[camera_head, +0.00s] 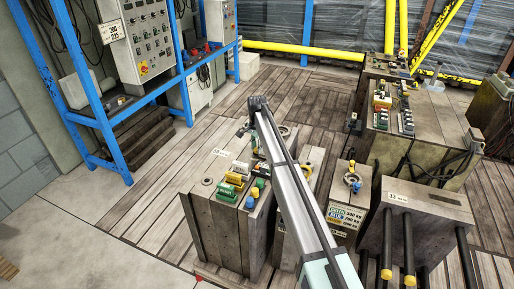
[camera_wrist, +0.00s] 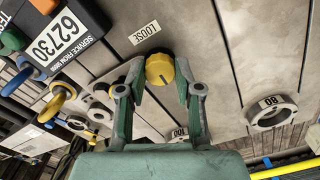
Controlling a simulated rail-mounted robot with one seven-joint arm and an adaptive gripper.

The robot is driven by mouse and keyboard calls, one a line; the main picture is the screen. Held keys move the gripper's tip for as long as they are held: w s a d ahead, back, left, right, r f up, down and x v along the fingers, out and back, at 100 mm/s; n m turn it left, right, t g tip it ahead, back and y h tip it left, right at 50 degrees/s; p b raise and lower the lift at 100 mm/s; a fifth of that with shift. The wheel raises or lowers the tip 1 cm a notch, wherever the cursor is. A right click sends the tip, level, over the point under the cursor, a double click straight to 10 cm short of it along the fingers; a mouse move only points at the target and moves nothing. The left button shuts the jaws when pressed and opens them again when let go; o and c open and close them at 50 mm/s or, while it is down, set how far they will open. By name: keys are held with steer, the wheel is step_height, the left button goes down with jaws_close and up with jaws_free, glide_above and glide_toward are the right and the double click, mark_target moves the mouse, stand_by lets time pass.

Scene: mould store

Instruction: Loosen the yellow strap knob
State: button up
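The yellow strap knob (camera_wrist: 159,69) is in the upper middle of the wrist view, on the grey face of a mould block, just below a white LOOSE label (camera_wrist: 145,33). It is round, with a dark mark near its lower edge. My gripper (camera_wrist: 160,80) has green and grey fingers, spread apart, one on each side of the knob. I cannot tell whether either fingertip touches it.
In the wrist view, a dark box with a 62730 label (camera_wrist: 62,38) and yellow and blue eye hooks (camera_wrist: 57,103) lie left. In the head view, a blue rack (camera_head: 100,115) stands left and more blocks (camera_head: 425,135) right.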

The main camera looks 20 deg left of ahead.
jaws_close()
